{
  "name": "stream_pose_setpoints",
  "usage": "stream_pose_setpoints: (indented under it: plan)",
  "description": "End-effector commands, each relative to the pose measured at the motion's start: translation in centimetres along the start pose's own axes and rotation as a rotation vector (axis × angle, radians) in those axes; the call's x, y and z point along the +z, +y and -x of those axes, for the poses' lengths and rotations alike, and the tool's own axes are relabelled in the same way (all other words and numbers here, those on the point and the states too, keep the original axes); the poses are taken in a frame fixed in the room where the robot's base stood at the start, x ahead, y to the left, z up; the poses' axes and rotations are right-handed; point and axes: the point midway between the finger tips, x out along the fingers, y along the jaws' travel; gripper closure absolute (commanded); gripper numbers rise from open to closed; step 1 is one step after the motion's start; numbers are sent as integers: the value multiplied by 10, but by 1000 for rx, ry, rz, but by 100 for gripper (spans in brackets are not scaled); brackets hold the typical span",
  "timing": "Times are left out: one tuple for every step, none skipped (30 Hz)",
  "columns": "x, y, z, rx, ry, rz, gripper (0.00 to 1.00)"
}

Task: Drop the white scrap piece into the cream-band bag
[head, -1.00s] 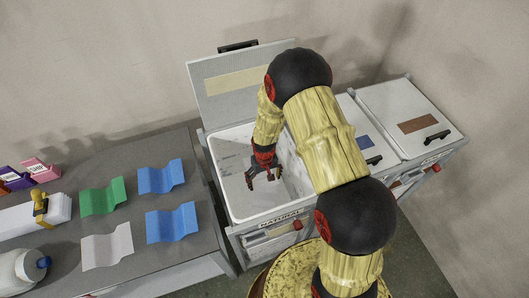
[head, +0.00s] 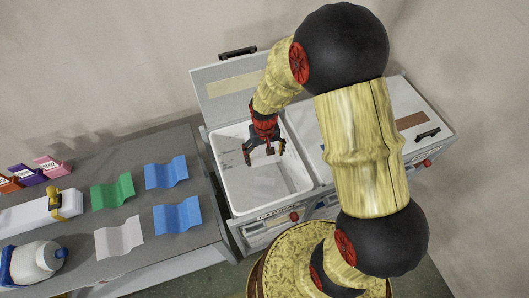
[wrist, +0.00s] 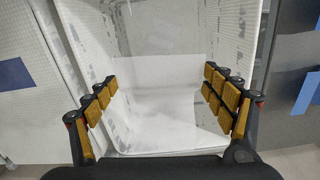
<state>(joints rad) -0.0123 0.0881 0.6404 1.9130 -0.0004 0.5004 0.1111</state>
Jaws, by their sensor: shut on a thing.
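My gripper (head: 264,156) hangs over the open white bin (head: 222,176) on the left of the row. The bin's raised lid carries a cream band (head: 222,92), and its front label reads NATURAL. In the wrist view my gripper (wrist: 162,88) has its fingers well apart, with a pale, smooth white scrap piece (wrist: 162,100) spanning between them. The piece blends with the white bin interior, so its edges are faint. In the head view I cannot make the piece out. Whether it touches the bin's wall or floor is unclear.
A grey table on the left holds a green sheet (head: 112,191), two blue sheets (head: 166,172) and another white sheet (head: 119,237), all wavy. Closed bins, one with a brown band (head: 411,121), stand to the right.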

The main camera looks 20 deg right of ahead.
Motion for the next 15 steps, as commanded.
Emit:
stream_pose_setpoints:
  plan:
    - [0, 0, -7, 0, -1, 0, 43]
    - [0, 0, -10, 0, -1, 0, 43]
    - [0, 0, -14, 0, -1, 0, 43]
    - [0, 0, -18, 0, -1, 0, 43]
    - [0, 0, -21, 0, -1, 0, 43]
    - [0, 0, -26, 0, -1, 0, 43]
    - [0, 0, -29, 0, -1, 0, 43]
    - [0, 0, -33, 0, -2, 0, 43]
    - [0, 0, -38, 0, -2, 0, 43]
    - [0, 0, -41, 0, -1, 0, 43]
    - [0, 0, -44, 0, -1, 0, 43]
    - [0, 0, -48, 0, -1, 0, 43]
    - [0, 0, -50, 0, -1, 0, 43]
    - [0, 0, -52, 0, 0, 0, 43]
    - [0, 0, -53, 0, 0, 0, 43]
